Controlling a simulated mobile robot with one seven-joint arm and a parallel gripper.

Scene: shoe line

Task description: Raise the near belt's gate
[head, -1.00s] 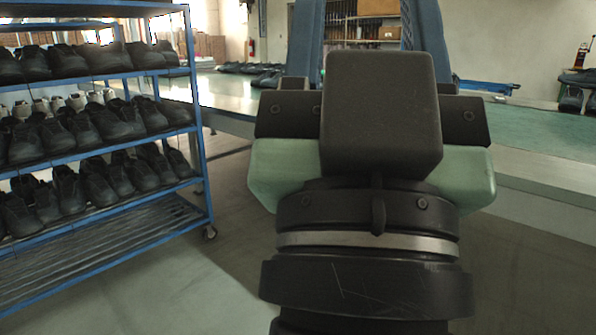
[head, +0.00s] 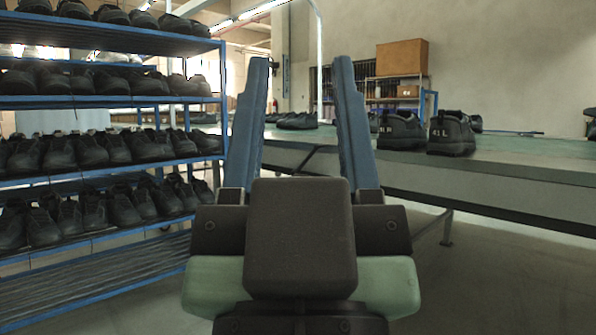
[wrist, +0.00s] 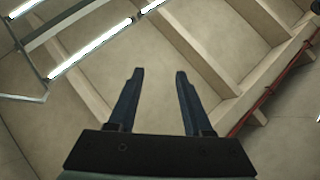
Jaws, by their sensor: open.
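My gripper (head: 300,62) is open and empty, with its two blue fingers pointing up and apart in the head view. The wrist view shows the same fingers (wrist: 159,73) spread against the ceiling, with nothing between them. A long belt or bench with a green top (head: 510,168) and a grey side runs across the right, beyond my gripper.
A blue rack (head: 100,184) full of dark shoes stands close on the left. A pair of black shoes (head: 428,132) sits on the green top, with more shoes (head: 297,121) farther back. A cardboard box (head: 402,57) is on a rear shelf. Floor is clear at lower right.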

